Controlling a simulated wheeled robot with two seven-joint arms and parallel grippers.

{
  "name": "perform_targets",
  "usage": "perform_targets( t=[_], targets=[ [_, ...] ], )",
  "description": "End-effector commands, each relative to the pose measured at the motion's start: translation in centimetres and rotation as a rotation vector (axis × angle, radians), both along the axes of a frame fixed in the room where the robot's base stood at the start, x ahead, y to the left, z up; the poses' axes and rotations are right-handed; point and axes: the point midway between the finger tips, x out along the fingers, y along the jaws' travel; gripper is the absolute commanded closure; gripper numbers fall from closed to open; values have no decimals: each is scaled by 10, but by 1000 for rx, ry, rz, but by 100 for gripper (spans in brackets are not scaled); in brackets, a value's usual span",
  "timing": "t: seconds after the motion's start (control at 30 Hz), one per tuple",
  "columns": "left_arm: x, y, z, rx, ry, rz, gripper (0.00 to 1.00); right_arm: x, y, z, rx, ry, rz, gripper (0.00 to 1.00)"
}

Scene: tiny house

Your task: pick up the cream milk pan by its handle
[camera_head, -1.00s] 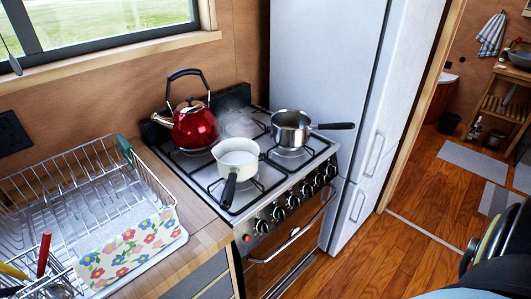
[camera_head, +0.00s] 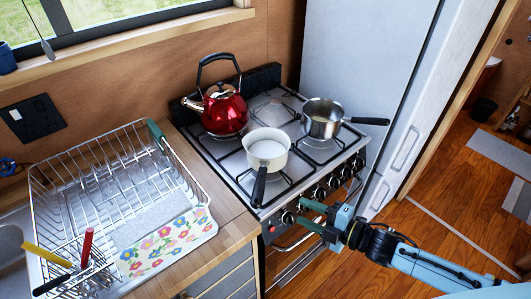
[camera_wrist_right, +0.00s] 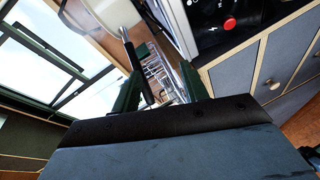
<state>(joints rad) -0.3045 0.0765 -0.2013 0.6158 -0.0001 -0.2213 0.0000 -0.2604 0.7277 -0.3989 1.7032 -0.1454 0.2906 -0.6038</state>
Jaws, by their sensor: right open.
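The cream milk pan (camera_head: 267,150) stands upright on the front left burner of the stove. My left gripper is not in view.
A steel saucepan (camera_head: 322,120) stands on the right burner, its handle toward the fridge (camera_head: 365,45). A red kettle (camera_head: 224,110) stands behind the cream pan. A dish rack (camera_head: 100,180) fills the left counter. Floor is open at the right.

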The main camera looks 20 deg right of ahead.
Motion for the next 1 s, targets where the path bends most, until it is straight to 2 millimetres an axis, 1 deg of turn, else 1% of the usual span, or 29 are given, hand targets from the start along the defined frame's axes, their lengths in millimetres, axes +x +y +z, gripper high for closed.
perform_targets(
  t=[0.03,0.1,0.2,0.27,0.33,0.6,0.73,0.87,1.0],
  targets=[
    [6,0,5,-1,-9,0,64,-3,9,22,-14,-50,52,56],
    [12,0,7,-1,-19,0,64,-6,19,41,-25,-104,101,56],
    [15,0,8,-1,-24,0,64,-7,28,54,-32,-141,136,56],
    [15,0,8,-1,-23,-1,64,-4,32,56,-33,-150,143,56],
    [14,1,8,0,-23,-1,64,3,39,55,-32,-152,143,56],
    [7,2,11,3,-12,-1,64,38,69,52,-31,-149,140,56],
    [6,3,11,3,-10,0,64,48,78,50,-31,-148,140,56],
    [6,3,12,3,-10,0,64,53,83,49,-32,-145,140,56],
    [6,3,16,3,-9,0,64,65,92,52,-31,-147,139,56]
  ],
)
